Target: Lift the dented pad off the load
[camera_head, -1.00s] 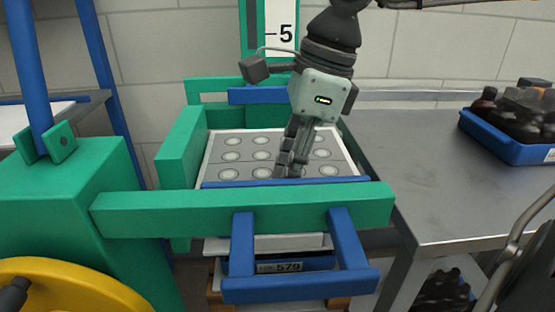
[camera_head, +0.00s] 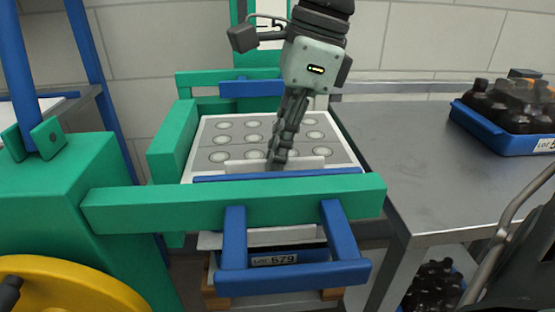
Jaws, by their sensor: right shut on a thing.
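The dented pad (camera_head: 233,140) is a pale sheet with rows of round dents. It lies inside the green and blue frame, on top of the load. My right gripper (camera_head: 276,163) reaches down from above and is shut on the pad near its front edge. A pale strip stands up on both sides of the fingertips there. The gripper hides some of the middle dents. The load below is mostly hidden; a label reading 579 (camera_head: 273,260) shows under the front bars. My left gripper is not in view.
A green front beam (camera_head: 230,205) and blue bars (camera_head: 292,277) stand close before the pad. Right is a steel table (camera_head: 420,185), mostly bare, with a blue crate (camera_head: 500,136) of dark bottles. A yellow wheel (camera_head: 70,285) is at lower left.

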